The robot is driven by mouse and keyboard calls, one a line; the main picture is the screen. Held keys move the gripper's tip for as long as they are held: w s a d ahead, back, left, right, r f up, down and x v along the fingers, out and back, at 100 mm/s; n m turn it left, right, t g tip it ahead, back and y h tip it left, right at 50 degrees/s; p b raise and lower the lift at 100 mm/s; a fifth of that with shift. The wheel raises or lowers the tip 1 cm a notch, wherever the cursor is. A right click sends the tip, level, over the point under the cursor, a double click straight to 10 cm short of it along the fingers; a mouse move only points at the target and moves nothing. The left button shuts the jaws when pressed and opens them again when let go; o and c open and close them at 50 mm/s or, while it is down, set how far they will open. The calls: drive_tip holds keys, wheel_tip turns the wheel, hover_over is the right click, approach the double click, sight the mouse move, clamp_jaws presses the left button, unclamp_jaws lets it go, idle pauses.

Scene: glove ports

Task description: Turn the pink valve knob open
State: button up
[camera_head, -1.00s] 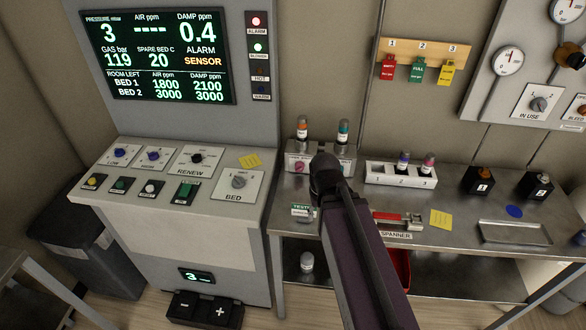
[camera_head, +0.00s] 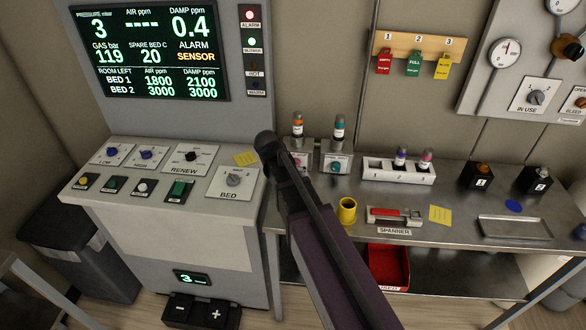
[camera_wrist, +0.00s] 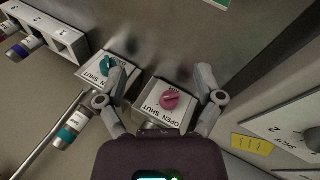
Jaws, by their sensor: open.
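The pink valve knob (camera_wrist: 170,100) sits on a small grey block with a white plate marked OPEN and SHUT. In the head view the knob (camera_head: 299,160) is partly hidden by my arm. I cannot tell which mark it points to. My gripper (camera_wrist: 165,76) is open in the wrist view, with one finger on each side of the pink knob's block. The knob lies between the fingers, and I see no finger touching it. In the head view my arm hides the fingers.
A teal knob (camera_wrist: 107,64) on a similar block stands close beside my left finger. Bottles with orange (camera_head: 297,124) and teal (camera_head: 340,128) bands stand behind the blocks. The console (camera_head: 170,235) is left of the arm. A yellow cup (camera_head: 347,210) and spanner (camera_head: 395,217) lie to the right.

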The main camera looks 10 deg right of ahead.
drive_tip(key=w+a+r+t+h+b, duration=0.2)
drive_tip(key=w+a+h, duration=0.2)
drive_tip(key=w+a, duration=0.3)
drive_tip(key=w, duration=0.4)
drive_tip(key=shift+w+a, duration=0.3)
drive_tip(key=shift+d+f, duration=0.1)
drive_tip(key=shift+f, duration=0.05)
drive_tip(key=b+x, duration=0.7)
drive_tip(key=x, duration=0.4)
drive_tip(key=shift+w+f+b, duration=0.1)
drive_tip(key=shift+b, duration=0.2)
drive_tip(key=shift+b+x, duration=0.7)
drive_tip(key=shift+x, duration=0.5)
drive_tip(key=shift+c, duration=0.2)
drive_tip(key=c, duration=1.1)
